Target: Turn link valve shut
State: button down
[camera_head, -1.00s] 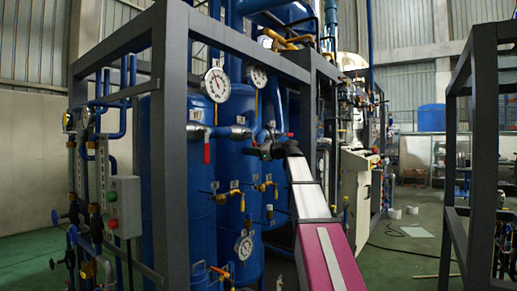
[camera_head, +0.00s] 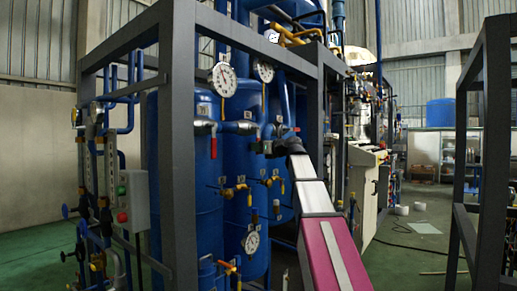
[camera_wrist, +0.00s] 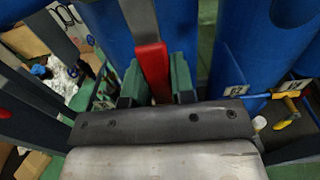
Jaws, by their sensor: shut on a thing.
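The link valve's red lever handle (camera_wrist: 153,68) shows in the wrist view, with a grey metal part at its upper end. My gripper (camera_wrist: 157,85) has its green fingers on both sides of the handle and is shut on it. In the head view my gripper (camera_head: 262,147) is at the piping between the blue tanks, below the right gauge. There the wrist and gripper hide the held handle. I cannot tell the valve's exact angle.
Another red lever (camera_head: 214,147) hangs at the left tank. Two round gauges (camera_head: 224,79) sit above. A grey frame post (camera_head: 181,150) stands left of my arm, and another grey rack (camera_head: 492,150) stands at right. Small yellow-handled valves (camera_head: 228,192) lie below.

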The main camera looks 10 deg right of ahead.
jog(key=c, duration=1)
grip_release()
jog(key=shift+o, duration=0.2)
jog(key=shift+s, duration=0.1)
jog(key=v, duration=1)
jog(key=shift+s+d, duration=0.25)
